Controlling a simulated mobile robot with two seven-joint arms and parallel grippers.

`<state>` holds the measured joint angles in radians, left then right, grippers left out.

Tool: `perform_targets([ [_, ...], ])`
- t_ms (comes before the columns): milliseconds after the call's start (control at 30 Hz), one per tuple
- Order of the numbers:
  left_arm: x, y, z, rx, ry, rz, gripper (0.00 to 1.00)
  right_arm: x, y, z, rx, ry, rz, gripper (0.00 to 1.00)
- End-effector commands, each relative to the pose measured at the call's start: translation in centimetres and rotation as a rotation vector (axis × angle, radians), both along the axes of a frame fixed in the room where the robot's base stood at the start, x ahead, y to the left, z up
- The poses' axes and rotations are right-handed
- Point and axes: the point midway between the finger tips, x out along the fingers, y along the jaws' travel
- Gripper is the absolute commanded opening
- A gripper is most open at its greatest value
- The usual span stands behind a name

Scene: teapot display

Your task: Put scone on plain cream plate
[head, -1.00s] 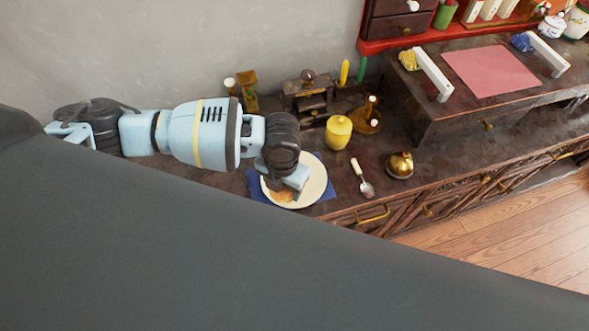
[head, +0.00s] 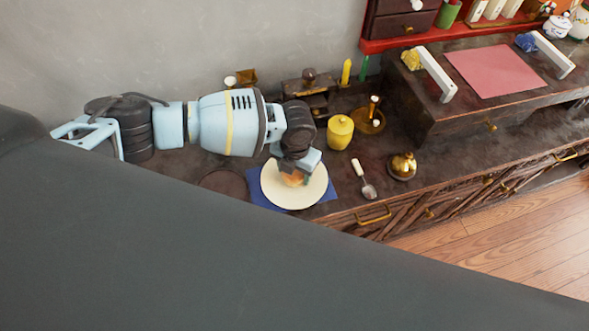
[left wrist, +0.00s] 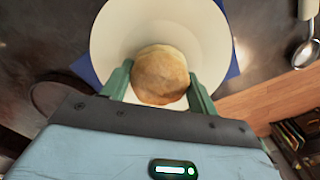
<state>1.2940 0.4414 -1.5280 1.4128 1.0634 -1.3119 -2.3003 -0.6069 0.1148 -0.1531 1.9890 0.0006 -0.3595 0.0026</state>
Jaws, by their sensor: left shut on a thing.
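The scone (left wrist: 160,75) is round and golden brown and sits between the two fingers of my left gripper (left wrist: 160,85) in the left wrist view. The left gripper is shut on it. In the head view the scone (head: 292,179) shows partly under my left gripper (head: 296,172), over the cream plate (head: 308,196). The plate also fills the upper middle of the left wrist view (left wrist: 115,35). I cannot tell whether the scone touches the plate. My right gripper is not in view.
The plate lies on a blue mat (head: 262,199). A spoon (head: 365,180), a brass bell (head: 402,166) and a yellow jar (head: 340,131) stand or lie to its right. A dark round plate (head: 224,184) is at its left. The counter's front edge is close.

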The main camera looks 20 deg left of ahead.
Motion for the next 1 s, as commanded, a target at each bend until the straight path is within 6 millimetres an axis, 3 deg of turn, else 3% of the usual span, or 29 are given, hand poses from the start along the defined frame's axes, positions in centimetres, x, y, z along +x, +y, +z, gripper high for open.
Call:
perform_targets([
  [367,0.0,0.0,-0.5,-0.002,0.0,0.0,0.36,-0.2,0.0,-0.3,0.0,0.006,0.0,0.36],
  [400,0.0,0.0,-0.5,-0.001,0.0,0.0,0.62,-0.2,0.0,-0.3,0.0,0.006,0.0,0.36],
  [567,0.0,0.0,-0.4,-0.001,-0.001,0.0,0.81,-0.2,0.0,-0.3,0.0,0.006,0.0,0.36],
  [833,0.0,0.0,-0.3,-0.001,-0.002,0.0,0.81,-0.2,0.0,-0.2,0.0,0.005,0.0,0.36],
  [1000,0.1,0.0,1.0,-0.002,-0.004,0.0,0.81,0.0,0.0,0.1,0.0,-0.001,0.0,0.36],
])
